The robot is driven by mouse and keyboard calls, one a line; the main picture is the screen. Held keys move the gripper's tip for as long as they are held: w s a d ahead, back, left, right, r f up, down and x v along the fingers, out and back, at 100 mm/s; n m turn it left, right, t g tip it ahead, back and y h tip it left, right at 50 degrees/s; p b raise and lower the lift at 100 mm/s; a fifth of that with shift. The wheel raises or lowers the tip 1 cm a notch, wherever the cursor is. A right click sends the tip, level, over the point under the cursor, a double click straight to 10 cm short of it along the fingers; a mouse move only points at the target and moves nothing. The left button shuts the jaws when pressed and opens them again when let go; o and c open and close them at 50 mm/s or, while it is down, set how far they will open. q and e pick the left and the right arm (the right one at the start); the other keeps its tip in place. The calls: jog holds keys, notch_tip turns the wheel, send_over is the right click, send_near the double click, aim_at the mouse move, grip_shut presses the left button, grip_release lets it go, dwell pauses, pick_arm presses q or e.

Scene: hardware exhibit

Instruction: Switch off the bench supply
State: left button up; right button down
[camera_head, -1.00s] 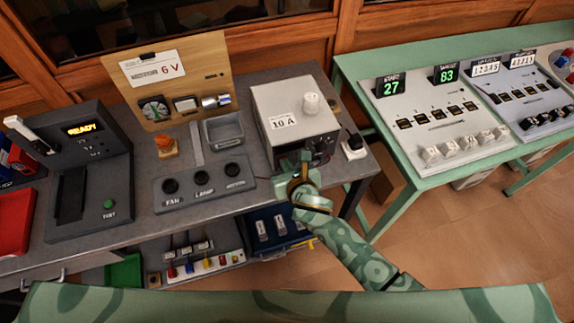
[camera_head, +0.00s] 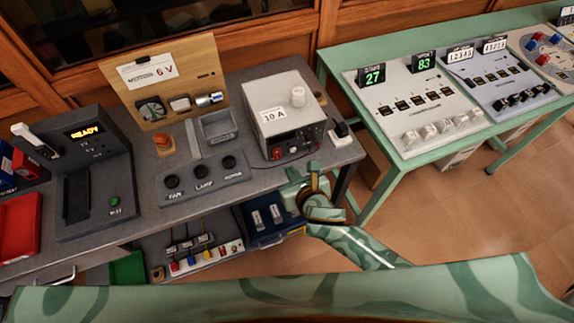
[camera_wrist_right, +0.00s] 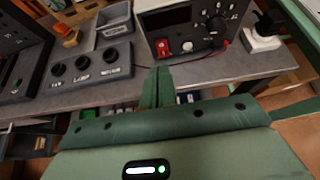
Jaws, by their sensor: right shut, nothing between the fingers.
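The bench supply is a pale grey box (camera_head: 284,92) with a white knob on top and a "10 A" label. It stands at the right end of the grey bench. Its dark front panel (camera_head: 296,143) shows in the head view. In the right wrist view the panel has a dark display window (camera_wrist_right: 168,17), a small red switch (camera_wrist_right: 163,47) at lower left and a dark knob (camera_wrist_right: 216,25). I cannot tell the switch's position. My right gripper (camera_wrist_right: 157,82) is shut and empty, in front of the supply and apart from it. My left gripper is not in view.
A grey FAN and LAMP panel (camera_head: 203,181) lies left of the supply. A white plug block (camera_head: 340,136) sits at its right. A green table (camera_head: 350,95) with control panels stands further right. The bench's front edge lies below the supply.

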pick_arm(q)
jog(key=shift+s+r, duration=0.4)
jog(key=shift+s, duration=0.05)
pick_arm(e)
jog(key=shift+r+v, duration=0.2)
jog(key=shift+v, duration=1.25)
jog(key=shift+a, duration=0.1)
jog(key=shift+w, duration=0.1)
